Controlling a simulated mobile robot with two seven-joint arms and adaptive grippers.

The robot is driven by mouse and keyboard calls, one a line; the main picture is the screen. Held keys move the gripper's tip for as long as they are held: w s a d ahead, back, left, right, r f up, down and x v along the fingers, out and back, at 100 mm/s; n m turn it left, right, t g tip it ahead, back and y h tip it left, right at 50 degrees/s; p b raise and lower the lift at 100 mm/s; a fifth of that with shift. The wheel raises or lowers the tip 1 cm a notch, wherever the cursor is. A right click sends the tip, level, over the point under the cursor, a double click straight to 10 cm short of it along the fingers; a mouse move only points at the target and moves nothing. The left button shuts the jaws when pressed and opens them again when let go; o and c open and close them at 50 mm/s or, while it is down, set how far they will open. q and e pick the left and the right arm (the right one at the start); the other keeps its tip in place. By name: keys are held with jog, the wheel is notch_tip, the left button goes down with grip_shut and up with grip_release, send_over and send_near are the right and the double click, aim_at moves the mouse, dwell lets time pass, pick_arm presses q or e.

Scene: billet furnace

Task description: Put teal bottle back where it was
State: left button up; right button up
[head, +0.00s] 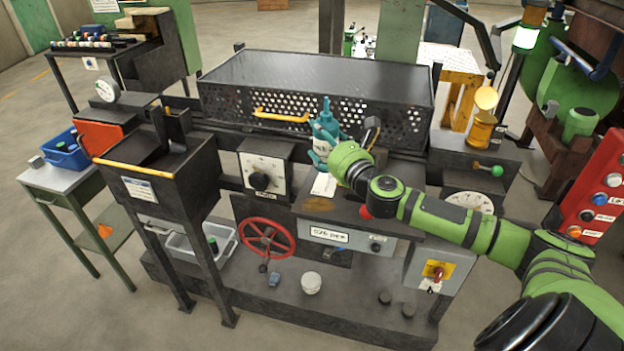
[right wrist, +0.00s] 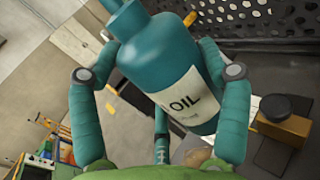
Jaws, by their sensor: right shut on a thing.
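The teal bottle (right wrist: 155,55) has a white label reading OIL, a narrow neck and a cap. My right gripper (right wrist: 163,70) is shut on its body, one teal finger on each side. In the head view the bottle (head: 326,108) looks roughly upright, in front of the perforated front of the furnace box (head: 350,108). There my right gripper (head: 325,135) partly covers the bottle, and their similar teal colours blend. I cannot tell whether the bottle's base touches anything. A white card (head: 323,185) lies on the dark ledge below. My left gripper is not in view.
A yellow handle (head: 281,116) sticks out from the box. A black hopper (head: 160,185) and a dial panel (head: 264,172) stand to the left. A red handwheel (head: 266,238) is below.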

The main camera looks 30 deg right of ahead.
jog(key=a+f, duration=0.1)
jog(key=f, duration=0.1)
jog(key=s+a+f, duration=0.1)
jog(key=a+f, duration=0.1)
jog(key=s+a+f, duration=0.1)
jog(key=f, duration=0.1)
jog(key=shift+s+a+f, duration=0.25)
jog(key=shift+a+f, duration=0.1)
jog(key=shift+a, duration=0.05)
jog(key=shift+w+f, duration=0.1)
jog(key=shift+f, duration=0.5)
jog(key=o, duration=1.3)
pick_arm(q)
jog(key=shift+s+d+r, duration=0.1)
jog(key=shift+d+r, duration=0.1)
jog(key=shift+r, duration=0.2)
pick_arm(e)
jog(key=shift+o, duration=0.2)
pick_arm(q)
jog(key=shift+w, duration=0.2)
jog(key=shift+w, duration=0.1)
